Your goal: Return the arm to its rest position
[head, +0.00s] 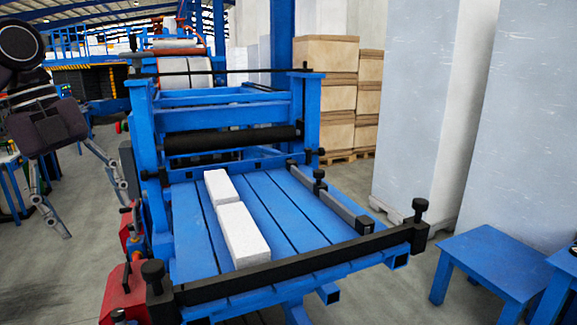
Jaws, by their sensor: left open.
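My left arm comes in at the left edge, and its gripper (96,217) hangs down with its two fingers spread wide. It is open and empty, in the air left of the blue machine (195,235) and apart from it. Two white blocks lie end to end on the machine's slatted bed: a farther one (219,186) and a nearer one (242,236). The gripper is clear of both blocks. My right gripper is not in view.
A black bar (300,265) with upright knobs crosses the bed's front edge. A black roller (230,138) spans the machine behind. Blue stools (497,262) stand at the lower right. Tall white stacks (430,100) and brown boxes (325,75) stand behind. Grey floor lies open at left.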

